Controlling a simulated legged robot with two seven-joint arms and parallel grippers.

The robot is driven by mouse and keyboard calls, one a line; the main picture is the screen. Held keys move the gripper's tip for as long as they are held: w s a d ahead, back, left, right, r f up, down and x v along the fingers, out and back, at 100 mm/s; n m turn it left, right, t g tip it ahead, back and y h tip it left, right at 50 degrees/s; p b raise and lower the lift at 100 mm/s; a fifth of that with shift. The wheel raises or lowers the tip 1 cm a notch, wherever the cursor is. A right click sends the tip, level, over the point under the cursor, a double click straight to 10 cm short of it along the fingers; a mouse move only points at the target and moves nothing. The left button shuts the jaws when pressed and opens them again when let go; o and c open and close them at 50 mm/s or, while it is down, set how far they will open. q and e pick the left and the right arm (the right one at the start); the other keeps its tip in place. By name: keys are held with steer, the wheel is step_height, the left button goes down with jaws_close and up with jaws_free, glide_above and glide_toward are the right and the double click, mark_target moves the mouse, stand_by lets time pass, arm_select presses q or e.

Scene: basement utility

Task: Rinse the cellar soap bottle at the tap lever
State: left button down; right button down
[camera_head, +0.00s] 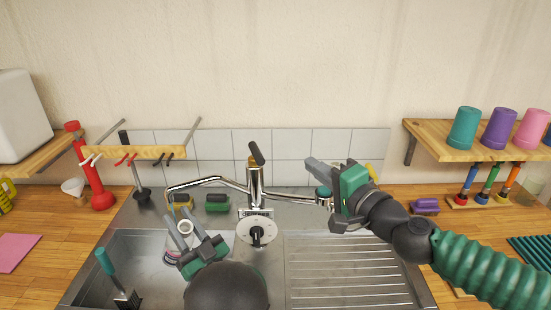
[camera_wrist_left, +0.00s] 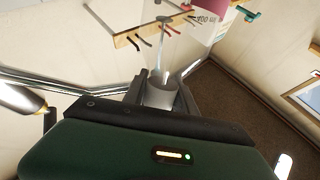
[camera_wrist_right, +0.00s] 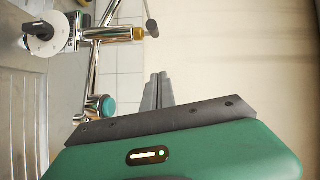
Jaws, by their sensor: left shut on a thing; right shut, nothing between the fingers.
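The soap bottle looks clear, with a white top (camera_head: 187,227) and pink at its lower part. My left gripper (camera_head: 186,230) is shut on it over the left basin, below and right of the spout's end. In the left wrist view the white top (camera_wrist_left: 160,92) is between the fingers, with the clear labelled body beyond. The chrome tap (camera_head: 255,185) stands behind the sink, its spout reaching left. Its black-tipped lever (camera_head: 257,153) tilts up on top and also shows in the right wrist view (camera_wrist_right: 152,28). My right gripper (camera_head: 320,168) is shut and empty, right of the lever, apart from it.
A teal knob (camera_head: 322,190) is at the tap's right end, close below my right gripper. A hook rail (camera_head: 140,152) overhangs the left rear. A brush (camera_head: 120,280) stands in the basin. The ribbed drainboard (camera_head: 345,270) is clear. A shelf (camera_head: 440,148) with cups is at right.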

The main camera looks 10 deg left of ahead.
mark_target(257, 157)
arm_select(q)
steer(key=shift+w+a+f, duration=0.15)
steer(key=shift+a+f, duration=0.05)
steer(key=shift+a, duration=0.3)
steer(key=shift+d, duration=0.15)
steer(key=shift+d+r, duration=0.1)
steer(key=shift+r, duration=0.05)
arm_select(e)
steer(key=w+a+f, duration=0.1)
steer(key=w+a, duration=0.3)
steer(key=a, duration=0.6)
steer(key=shift+w+f, duration=0.15)
steer(key=shift+f, duration=0.05)
steer(key=shift+a, duration=0.1)
